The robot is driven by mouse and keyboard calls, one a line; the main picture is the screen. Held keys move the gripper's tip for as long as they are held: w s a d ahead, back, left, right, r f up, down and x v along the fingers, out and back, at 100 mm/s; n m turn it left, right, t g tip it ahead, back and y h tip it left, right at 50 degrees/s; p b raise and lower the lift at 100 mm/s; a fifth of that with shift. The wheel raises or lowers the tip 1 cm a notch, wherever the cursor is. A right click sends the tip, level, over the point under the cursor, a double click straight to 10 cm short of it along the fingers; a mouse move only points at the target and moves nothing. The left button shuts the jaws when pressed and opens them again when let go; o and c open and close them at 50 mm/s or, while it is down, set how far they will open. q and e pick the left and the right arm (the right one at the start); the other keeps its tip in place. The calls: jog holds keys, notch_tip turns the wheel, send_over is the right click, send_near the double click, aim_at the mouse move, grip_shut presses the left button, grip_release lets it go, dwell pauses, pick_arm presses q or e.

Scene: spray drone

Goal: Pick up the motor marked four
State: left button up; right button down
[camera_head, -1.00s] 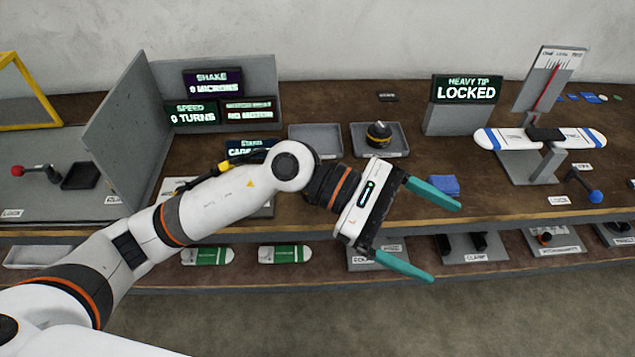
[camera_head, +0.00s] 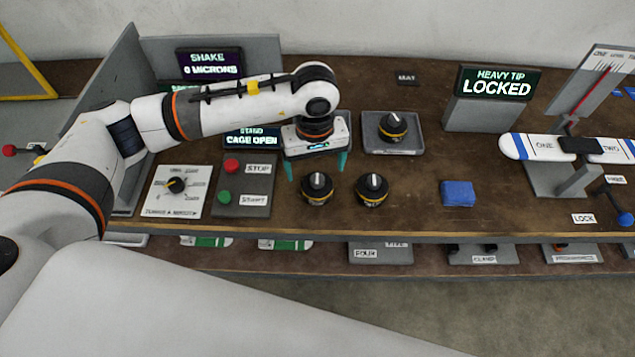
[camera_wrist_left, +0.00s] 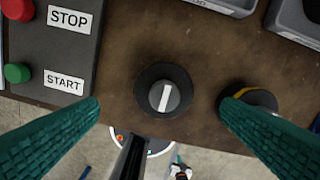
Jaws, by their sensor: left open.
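Three black motors with yellow bands and pale top marks show in the head view. One motor (camera_head: 317,187) and a second motor (camera_head: 372,189) stand on the bench near its front edge. A third motor (camera_head: 393,126) stands in a grey tray (camera_head: 411,147). No number can be read on any. My left gripper (camera_head: 316,170) is open, pointing down, just behind the first motor. In the left wrist view a motor (camera_wrist_left: 163,90) lies between the open fingers, not gripped. Another motor (camera_wrist_left: 262,99) is partly hidden by the right-hand finger. My right gripper is out of view.
A STOP and START panel (camera_head: 230,208) and a dial plate (camera_head: 160,203) lie to the left. A blue block (camera_head: 458,193) is to the right. A lower shelf holds plates, one labelled FOUR (camera_head: 365,253). A balance beam (camera_head: 530,148) stands at the right.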

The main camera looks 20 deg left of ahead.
aim_at(318, 178)
pick_arm(q)
jog(key=f+p, duration=0.2)
jog(key=shift+d+f, duration=0.2)
jog(key=shift+f, duration=0.1)
notch_tip(318, 178, down, 2)
jog(key=shift+w+f, duration=0.1)
jog(key=shift+f, duration=0.4)
jog(key=shift+c, duration=0.6)
jog(key=c, duration=1.2)
jog(key=shift+w, duration=0.1)
jog(key=shift+c, duration=0.7)
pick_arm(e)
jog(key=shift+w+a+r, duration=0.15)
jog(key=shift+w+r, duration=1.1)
